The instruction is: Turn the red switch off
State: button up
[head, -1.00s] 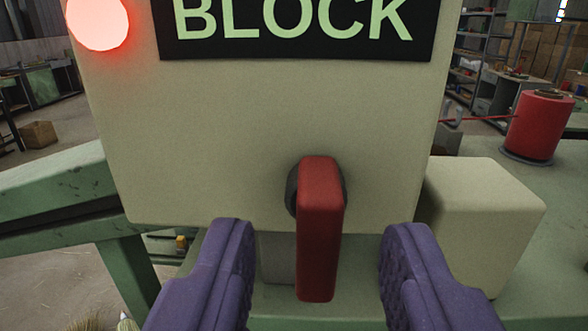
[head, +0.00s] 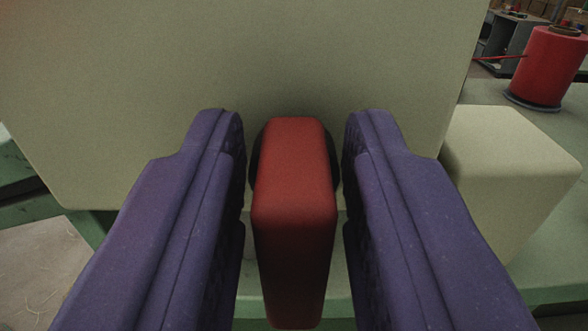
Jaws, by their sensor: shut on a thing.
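The red switch (head: 294,215) is a thick lever on a dark round mount on the front of the cream box (head: 250,60). Its lever hangs downward, toward the camera. My gripper (head: 296,130) has its purple fingers on either side of the lever and is shut on it. The box's label and lamp are out of view.
A smaller cream block (head: 505,170) stands close to the right of my right finger. A red spool (head: 548,65) with a red line stands further back at right. The green bench surface (head: 550,240) is bare at the right.

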jog(key=m+b, duration=0.1)
jog(key=b, duration=0.1)
jog(key=m+b, duration=0.1)
jog(key=b, duration=0.1)
jog(key=m+b, duration=0.1)
jog(key=b, duration=0.1)
jog(key=shift+d+f+m, duration=0.25)
jog(key=shift+f+m, duration=0.05)
jog(key=m+b, duration=0.2)
jog(key=b, duration=0.1)
jog(key=m+b, duration=0.2)
jog(key=shift+d+f+m+b, duration=0.1)
jog(key=shift+d+m+b, duration=0.1)
jog(key=shift+m+b, duration=0.15)
jog(key=shift+d+f+m+b, duration=0.1)
jog(key=shift+f+m+b, duration=0.05)
jog(key=shift+m+b, duration=2.15)
jog(key=shift+d+f+m+b, duration=0.1)
jog(key=shift+f+m+b, duration=0.05)
jog(key=shift+m+b, duration=2.1)
jog(key=shift+m, duration=0.3)
jog(key=o, duration=0.8)
